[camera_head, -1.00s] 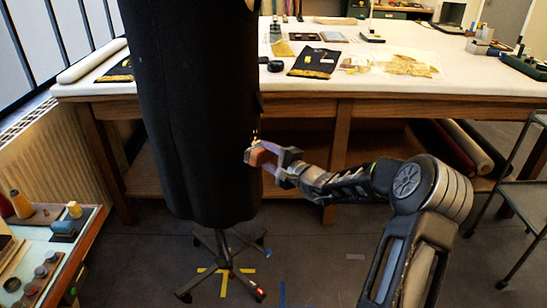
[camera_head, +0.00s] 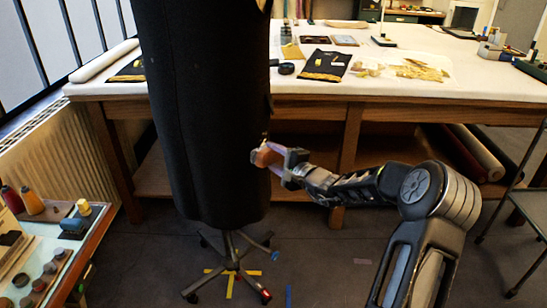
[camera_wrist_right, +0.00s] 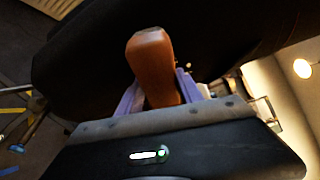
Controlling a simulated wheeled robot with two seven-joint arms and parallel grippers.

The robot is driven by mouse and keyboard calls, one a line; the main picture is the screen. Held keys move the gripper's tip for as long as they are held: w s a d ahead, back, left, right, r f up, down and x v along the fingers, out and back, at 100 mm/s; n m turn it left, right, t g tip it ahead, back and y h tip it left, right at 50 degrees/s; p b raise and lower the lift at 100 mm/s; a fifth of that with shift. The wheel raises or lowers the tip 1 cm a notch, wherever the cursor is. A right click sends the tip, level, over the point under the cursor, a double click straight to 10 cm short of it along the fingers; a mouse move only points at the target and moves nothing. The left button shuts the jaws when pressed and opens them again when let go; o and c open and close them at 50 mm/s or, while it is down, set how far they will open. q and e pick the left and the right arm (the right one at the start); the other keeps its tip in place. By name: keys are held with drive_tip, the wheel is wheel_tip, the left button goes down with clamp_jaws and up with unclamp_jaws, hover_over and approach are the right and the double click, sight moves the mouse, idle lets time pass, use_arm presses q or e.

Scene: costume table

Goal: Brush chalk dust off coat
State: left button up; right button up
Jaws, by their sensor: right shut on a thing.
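A long black coat (camera_head: 207,110) hangs on a wheeled stand (camera_head: 231,262) at the left of centre in the head view. My right gripper (camera_head: 272,157) is shut on a brush with a reddish-brown wooden body (camera_head: 265,157) at the coat's right edge. In the right wrist view the brush's wooden body (camera_wrist_right: 152,62) stands up between the purple fingers (camera_wrist_right: 155,98), with the dark coat (camera_wrist_right: 220,30) behind it. The bristles are hard to see, and I cannot tell whether they touch the cloth. No chalk dust can be made out. My left gripper is not in view.
A large table (camera_head: 400,93) with folded dark cloths (camera_head: 326,64) and gold trim stands behind. A side bench (camera_head: 62,240) with spools and jars is at the lower left. A dark metal cart (camera_head: 530,195) is at the right. Floor in front is open.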

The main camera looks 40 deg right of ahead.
drive_tip(key=shift+w+a+b, duration=0.2)
drive_tip(key=shift+w+b, duration=0.25)
drive_tip(key=shift+w, duration=0.1)
drive_tip(key=shift+w+a+b, duration=0.2)
drive_tip(key=shift+w+b, duration=0.25)
drive_tip(key=shift+w, duration=0.05)
drive_tip(key=shift+r, duration=0.1)
drive_tip(key=shift+w+d, duration=0.2)
drive_tip(key=shift+d, duration=0.3)
drive_tip(key=shift+w+d+p, duration=0.2)
drive_tip(key=shift+w+d, duration=0.05)
drive_tip(key=shift+d, duration=0.4)
drive_tip(key=shift+w+d+p, duration=0.15)
drive_tip(key=shift+w+d, duration=0.05)
drive_tip(key=shift+d, duration=0.4)
drive_tip(key=shift+w+d+p, duration=0.2)
drive_tip(key=shift+w+d, duration=0.25)
drive_tip(key=shift+d, duration=0.35)
drive_tip(key=shift+w+d+p, duration=0.15)
drive_tip(key=shift+w+d, duration=0.3)
drive_tip(key=shift+d, duration=0.35)
